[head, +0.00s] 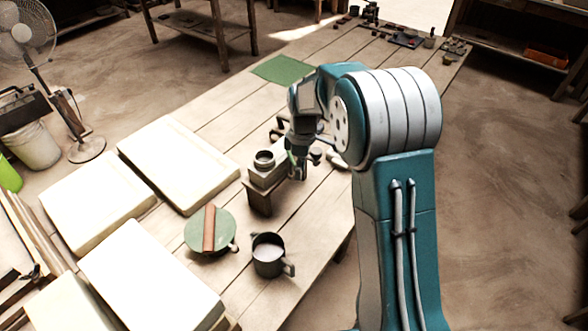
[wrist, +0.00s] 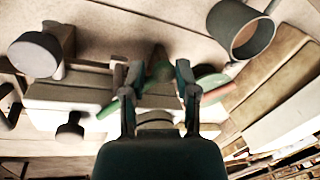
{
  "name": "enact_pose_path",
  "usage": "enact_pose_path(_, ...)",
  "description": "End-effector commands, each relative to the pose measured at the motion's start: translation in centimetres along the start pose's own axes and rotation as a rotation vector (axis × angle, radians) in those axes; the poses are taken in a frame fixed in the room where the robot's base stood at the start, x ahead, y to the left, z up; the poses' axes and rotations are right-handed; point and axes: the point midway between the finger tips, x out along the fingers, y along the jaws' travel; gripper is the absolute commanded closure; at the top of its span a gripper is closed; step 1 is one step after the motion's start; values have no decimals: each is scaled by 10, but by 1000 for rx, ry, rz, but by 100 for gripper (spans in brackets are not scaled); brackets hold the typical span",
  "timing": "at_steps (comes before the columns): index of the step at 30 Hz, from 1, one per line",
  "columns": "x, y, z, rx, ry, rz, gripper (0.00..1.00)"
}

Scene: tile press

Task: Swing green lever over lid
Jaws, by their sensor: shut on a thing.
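The tile press (head: 268,172) is a small pale block with a dark round ring on top, set on a wooden support on the long table. My gripper (head: 298,168) points down at its right side. In the wrist view, my gripper (wrist: 160,75) has its two fingers close around the green lever (wrist: 158,62), shut on it. A green end of what seems to be the lever also shows left of the fingers. The fingers hide part of the lever and the press. I cannot clearly make out the lid or its contact with the lever.
A green disc (head: 222,222) with a brown bar across it lies in front of the press. A dark mug (head: 268,262) stands beside it. Pale slabs (head: 160,265) lie to the left. A green mat (head: 283,69) lies on clear planks farther back.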

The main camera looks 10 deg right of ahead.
Motion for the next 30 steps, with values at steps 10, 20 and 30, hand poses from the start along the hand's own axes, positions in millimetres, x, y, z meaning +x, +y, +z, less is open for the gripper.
enact_pose_path(10,-3,14,10,-306,-56,7,100)
enact_pose_path(20,-5,22,15,-500,-93,6,100)
enact_pose_path(30,-6,26,16,-572,-107,7,100)
